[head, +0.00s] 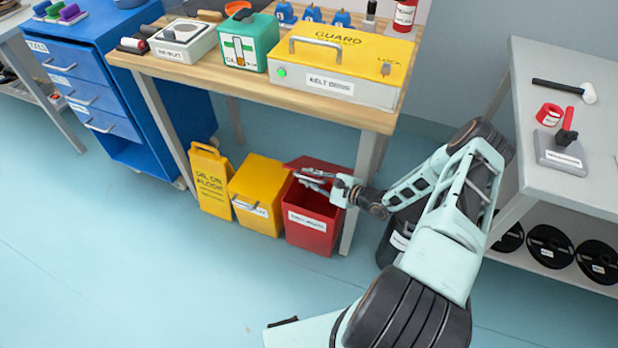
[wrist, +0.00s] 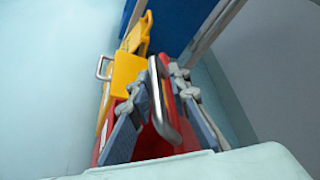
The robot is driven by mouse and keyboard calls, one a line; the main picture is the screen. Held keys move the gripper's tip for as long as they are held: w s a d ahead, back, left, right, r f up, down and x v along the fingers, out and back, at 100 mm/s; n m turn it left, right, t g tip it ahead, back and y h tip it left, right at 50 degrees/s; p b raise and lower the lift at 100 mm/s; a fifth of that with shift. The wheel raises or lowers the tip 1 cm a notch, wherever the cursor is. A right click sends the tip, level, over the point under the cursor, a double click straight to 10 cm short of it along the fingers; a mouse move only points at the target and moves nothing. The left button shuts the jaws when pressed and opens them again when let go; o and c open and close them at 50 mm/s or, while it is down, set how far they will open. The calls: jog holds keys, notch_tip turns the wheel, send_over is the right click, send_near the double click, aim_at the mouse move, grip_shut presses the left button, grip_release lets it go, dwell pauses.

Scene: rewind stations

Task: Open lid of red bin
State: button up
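The red bin (head: 312,228) stands on the floor under the bench's right end. Its red lid (head: 322,164) is tilted up at the back, and the dark inside of the bin shows from above. My gripper (head: 312,180) is over the bin's opening, in front of the lid. In the wrist view, the silver handle (wrist: 164,100) runs between my gripper's two fingers (wrist: 163,84), which stand apart with a gap around it. Firm contact with the handle does not show. Much of the red bin (wrist: 152,143) is hidden by the fingers and handle there.
A yellow bin (head: 258,195) stands just left of the red bin, with a yellow floor sign (head: 210,182) beyond it. The bench (head: 270,92) overhangs the bins, and its leg is close at their right. A black container (head: 392,245) is right of the leg. Floor in front is clear.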

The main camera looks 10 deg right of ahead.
jog(key=shift+o, duration=0.7)
jog(key=v, duration=1.2)
jog(key=shift+s, duration=0.1)
